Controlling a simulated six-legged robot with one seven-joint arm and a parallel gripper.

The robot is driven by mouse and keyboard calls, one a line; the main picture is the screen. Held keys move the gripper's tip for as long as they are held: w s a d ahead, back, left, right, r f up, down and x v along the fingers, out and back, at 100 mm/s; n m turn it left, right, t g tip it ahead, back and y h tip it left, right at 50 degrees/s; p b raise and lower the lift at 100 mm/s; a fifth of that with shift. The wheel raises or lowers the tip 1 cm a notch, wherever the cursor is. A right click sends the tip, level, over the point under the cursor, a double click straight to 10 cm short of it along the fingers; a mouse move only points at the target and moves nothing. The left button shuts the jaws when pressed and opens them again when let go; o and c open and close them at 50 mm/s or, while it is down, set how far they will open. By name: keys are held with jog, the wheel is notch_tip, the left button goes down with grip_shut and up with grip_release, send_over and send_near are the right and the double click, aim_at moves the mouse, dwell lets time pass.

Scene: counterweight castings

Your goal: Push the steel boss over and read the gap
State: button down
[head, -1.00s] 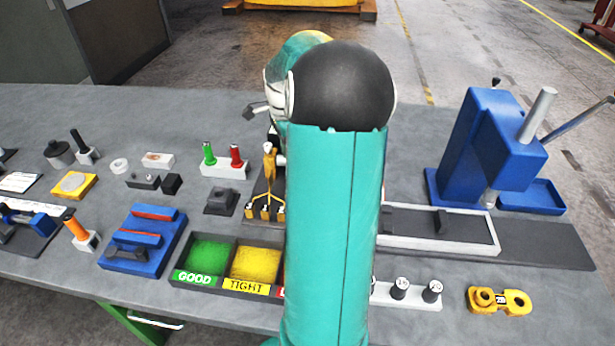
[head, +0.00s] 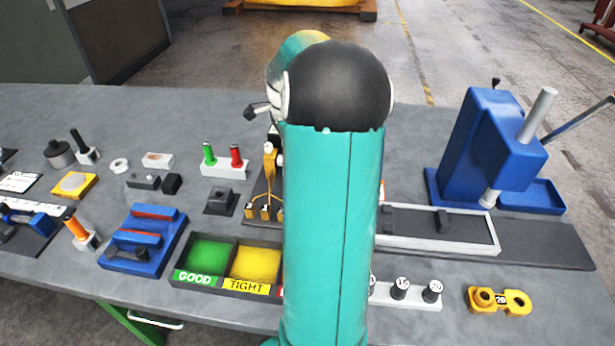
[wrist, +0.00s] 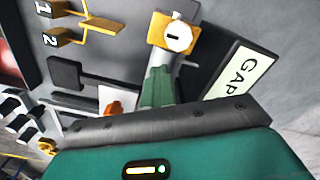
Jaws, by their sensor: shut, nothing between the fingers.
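My gripper (wrist: 158,72) is shut and empty in the wrist view. Its green fingers point at a yellow block with a round white face (wrist: 178,38); I cannot tell whether they touch. A grey metal piece shows beside the fingertips, but I cannot tell whether it is the steel boss. A GAP label (wrist: 236,77) lies to the right. Yellow branches end at tags 1 (wrist: 46,9) and 2 (wrist: 51,39). In the head view the branched yellow pointer (head: 269,165) stands left of my arm, which hides part of its fixture and my fingers.
A bin tray marked GOOD and TIGHT (head: 194,279) lies in front of the fixture. A block with green and red pegs (head: 224,170) stands to its left. A blue press (head: 490,150) and a white-framed rail (head: 437,249) are on the right.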

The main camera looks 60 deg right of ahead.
jog(key=shift+s+d, duration=0.25)
notch_tip(320, 180, up, 7)
jog(key=shift+w+a, duration=0.15)
dwell(0.9)
dwell(0.5)
